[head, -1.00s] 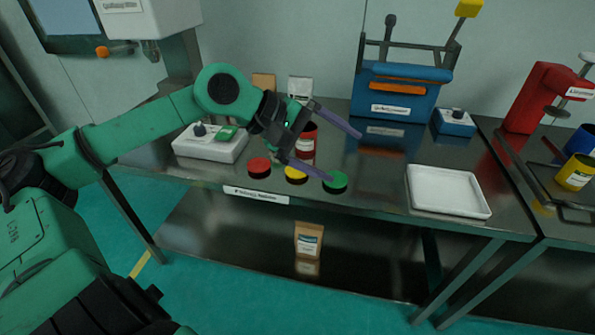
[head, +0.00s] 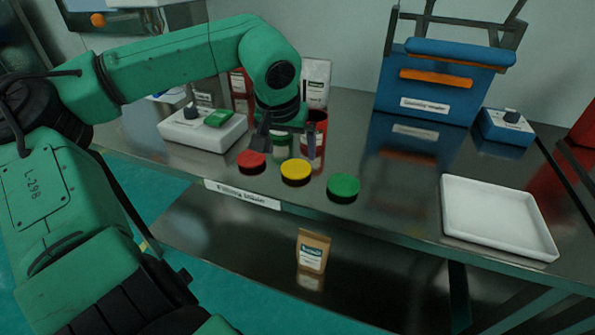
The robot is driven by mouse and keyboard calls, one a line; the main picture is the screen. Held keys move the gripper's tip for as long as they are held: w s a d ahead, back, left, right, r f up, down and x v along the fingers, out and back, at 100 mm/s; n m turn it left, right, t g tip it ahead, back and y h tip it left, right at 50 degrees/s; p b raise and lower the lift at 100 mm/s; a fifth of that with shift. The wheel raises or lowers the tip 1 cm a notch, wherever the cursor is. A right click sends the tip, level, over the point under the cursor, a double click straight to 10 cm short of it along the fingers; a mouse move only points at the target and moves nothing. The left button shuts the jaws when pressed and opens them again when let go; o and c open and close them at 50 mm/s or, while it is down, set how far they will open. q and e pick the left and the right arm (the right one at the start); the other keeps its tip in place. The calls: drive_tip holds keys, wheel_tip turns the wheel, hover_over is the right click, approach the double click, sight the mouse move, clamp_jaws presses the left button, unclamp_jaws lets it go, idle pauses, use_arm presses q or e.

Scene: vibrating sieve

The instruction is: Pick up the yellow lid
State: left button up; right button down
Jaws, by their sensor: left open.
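The yellow lid (head: 296,171) lies flat on the metal table, between a red lid (head: 251,160) on its left and a green lid (head: 343,186) on its right. My left gripper (head: 287,158) points down, with its fingers just behind and above the yellow lid. It is open and nothing shows between its fingers. One finger is on the side of the red lid, the other stands in front of a red can (head: 319,128). Whether a finger touches the lid cannot be told. My right gripper is not in view.
A white control box (head: 203,131) stands left of the lids. A white bag (head: 316,82) and a green-topped container partly hidden by the gripper stand behind. A blue machine (head: 433,90) is at the back right. A white tray (head: 498,219) lies at the right. The table between green lid and tray is clear.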

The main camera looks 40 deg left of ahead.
sight(296, 167)
use_arm(q)
drive_tip(key=x, duration=0.7)
drive_tip(key=shift+w+f, duration=0.25)
drive_tip(key=shift+w, duration=0.15)
drive_tip(key=shift+r, duration=0.1)
drive_tip(key=c, duration=1)
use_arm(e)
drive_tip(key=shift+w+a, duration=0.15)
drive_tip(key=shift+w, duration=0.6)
